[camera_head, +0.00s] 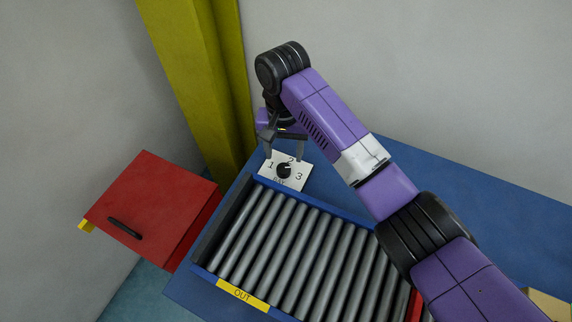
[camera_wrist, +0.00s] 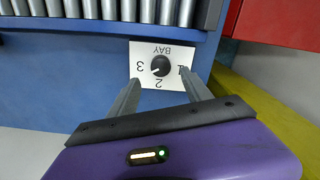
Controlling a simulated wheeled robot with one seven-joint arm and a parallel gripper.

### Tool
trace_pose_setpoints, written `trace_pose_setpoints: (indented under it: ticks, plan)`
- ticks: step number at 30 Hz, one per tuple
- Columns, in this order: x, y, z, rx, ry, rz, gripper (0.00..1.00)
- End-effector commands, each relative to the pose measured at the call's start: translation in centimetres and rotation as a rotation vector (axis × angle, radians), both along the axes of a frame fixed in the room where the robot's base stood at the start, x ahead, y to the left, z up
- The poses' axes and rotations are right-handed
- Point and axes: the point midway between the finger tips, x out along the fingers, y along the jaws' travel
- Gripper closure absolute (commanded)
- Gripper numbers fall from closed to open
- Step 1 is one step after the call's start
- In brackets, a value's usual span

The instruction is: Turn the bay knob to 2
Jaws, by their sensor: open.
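The bay knob (camera_head: 284,171) is a round black knob on a white plate (camera_head: 298,183) marked 1, 2, 3 and BAY. In the wrist view the knob (camera_wrist: 160,66) and its plate (camera_wrist: 148,47) appear upside down. A small white mark on the knob appears to point between 2 and 3. My gripper (camera_head: 284,156) is open and empty, above the plate's far edge. In the wrist view its fingertips (camera_wrist: 159,77) lie on either side of the knob in the picture; I see no contact.
A roller conveyor (camera_head: 300,250) with a yellow OUT label (camera_head: 242,294) lies just in front of the plate on the blue table (camera_head: 500,200). A red box (camera_head: 150,205) with a black handle stands at left. A yellow post (camera_head: 205,80) rises behind.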

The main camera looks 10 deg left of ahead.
Motion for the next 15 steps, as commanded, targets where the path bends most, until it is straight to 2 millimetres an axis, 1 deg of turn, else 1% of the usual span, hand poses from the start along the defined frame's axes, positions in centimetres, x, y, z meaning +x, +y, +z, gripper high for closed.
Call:
trace_pose_setpoints:
  ticks: [9, 12, 15]
  plan:
    - [-0.1, 0.0, -4.8, -0.001, 0.001, 0.002, 0.43]
    - [-0.1, 0.0, -5.8, 0.0, 0.0, 0.002, 0.43]
    - [0.0, 0.0, -6.5, 0.001, -0.001, 0.002, 0.43]
